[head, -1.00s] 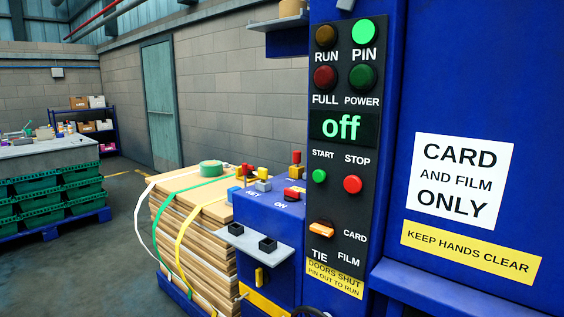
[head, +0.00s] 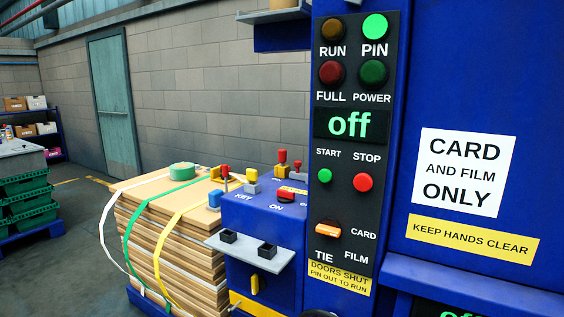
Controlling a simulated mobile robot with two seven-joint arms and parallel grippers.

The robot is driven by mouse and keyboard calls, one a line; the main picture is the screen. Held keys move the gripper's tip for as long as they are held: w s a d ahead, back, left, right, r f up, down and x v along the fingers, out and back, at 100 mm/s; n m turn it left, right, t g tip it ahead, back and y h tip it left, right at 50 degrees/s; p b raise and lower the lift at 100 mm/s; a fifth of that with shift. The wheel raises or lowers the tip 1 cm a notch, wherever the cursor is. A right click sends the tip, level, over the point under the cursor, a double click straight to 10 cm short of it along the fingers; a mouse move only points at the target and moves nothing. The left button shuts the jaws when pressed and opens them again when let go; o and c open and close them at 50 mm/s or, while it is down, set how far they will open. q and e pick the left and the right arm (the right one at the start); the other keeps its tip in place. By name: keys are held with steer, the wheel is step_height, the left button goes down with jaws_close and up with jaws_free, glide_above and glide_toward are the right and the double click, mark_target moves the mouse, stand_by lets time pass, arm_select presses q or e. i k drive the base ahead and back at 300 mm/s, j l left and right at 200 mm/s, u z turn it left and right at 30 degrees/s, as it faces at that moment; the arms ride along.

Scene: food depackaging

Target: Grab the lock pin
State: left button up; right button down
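No part is plainly marked as the lock pin, and I cannot tell which one it is. A blue control box (head: 262,222) carries a red switch (head: 286,195) and small red, yellow and blue pieces along its top. A yellow piece (head: 254,285) sticks out of its front, below a grey shelf (head: 280,259) with two dark square sockets. The lit green PIN lamp (head: 375,27) is on the black panel (head: 352,185), whose display (head: 349,124) reads "off". Neither gripper is in view.
A strapped stack of cardboard (head: 170,235) stands left of the box with a green tape roll (head: 181,170) on top. Green crates (head: 25,190) are at the far left. The blue machine body (head: 480,70) fills the right. Floor is open between crates and stack.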

mark_target(282, 153)
steer(key=j+z, duration=0.1)
steer(key=z, duration=0.3)
steer(key=i+j+z, duration=0.25)
steer(key=j, duration=0.15)
steer(key=j+z, duration=0.2)
steer(key=j, duration=0.2)
steer(key=i+j+z, duration=0.1)
steer(key=j, duration=0.3)
steer(key=j+z, duration=0.1)
steer(key=j, duration=0.35)
steer(key=i+j, duration=0.15)
steer(key=j, duration=0.85)
steer(key=i+j+z, duration=0.1)
steer(key=j, duration=0.85)
steer(key=i+j, duration=0.1)
steer(key=j, duration=0.9)
steer(key=i+j+z, duration=0.1)
steer(key=j, duration=0.9)
